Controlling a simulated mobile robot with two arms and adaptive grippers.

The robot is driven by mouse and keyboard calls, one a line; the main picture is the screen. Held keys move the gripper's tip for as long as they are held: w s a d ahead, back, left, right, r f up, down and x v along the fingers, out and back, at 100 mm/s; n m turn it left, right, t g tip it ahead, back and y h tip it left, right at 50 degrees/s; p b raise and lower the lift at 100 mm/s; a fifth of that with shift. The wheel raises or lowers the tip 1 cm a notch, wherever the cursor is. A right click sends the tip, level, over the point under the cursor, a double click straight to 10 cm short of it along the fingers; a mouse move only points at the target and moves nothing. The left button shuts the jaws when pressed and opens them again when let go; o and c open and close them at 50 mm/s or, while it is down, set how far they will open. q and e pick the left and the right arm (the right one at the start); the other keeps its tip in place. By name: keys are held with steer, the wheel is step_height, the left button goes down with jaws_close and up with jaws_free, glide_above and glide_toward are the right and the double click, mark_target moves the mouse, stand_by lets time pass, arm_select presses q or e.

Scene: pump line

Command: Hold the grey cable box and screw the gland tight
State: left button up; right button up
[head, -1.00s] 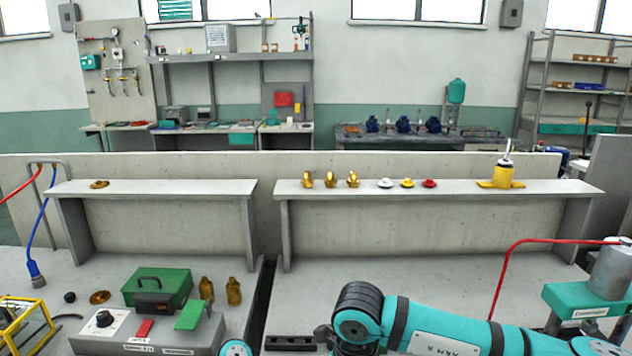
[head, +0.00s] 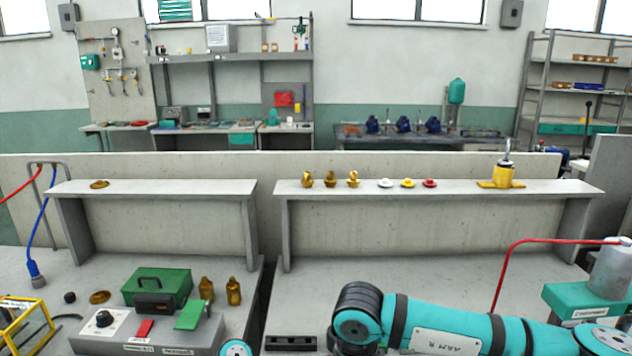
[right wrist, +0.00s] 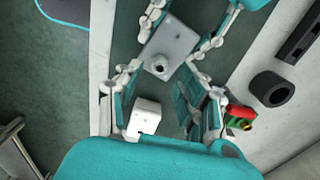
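The grey cable box (right wrist: 181,42) is in the upper middle of the right wrist view, with a round grey gland (right wrist: 160,66) with a dark opening on its near face. My left gripper (right wrist: 178,30) comes in from the top with a finger on each side of the box and appears closed on it. My right gripper (right wrist: 163,72) comes from the bottom; its fingers are spread, with the gland between and beyond their tips. Whether the fingertips touch the box is unclear. Neither gripper nor the box shows in the head view.
A white block (right wrist: 146,116) shows between my right fingers; what it is I cannot tell. A red and green part (right wrist: 241,118) and a black ring (right wrist: 271,89) are to the right. In the head view, a control box (head: 150,335) and green case (head: 158,285) stand at left.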

steer(key=shift+f, duration=0.1)
steer(key=shift+f, duration=1.5)
jaws_close()
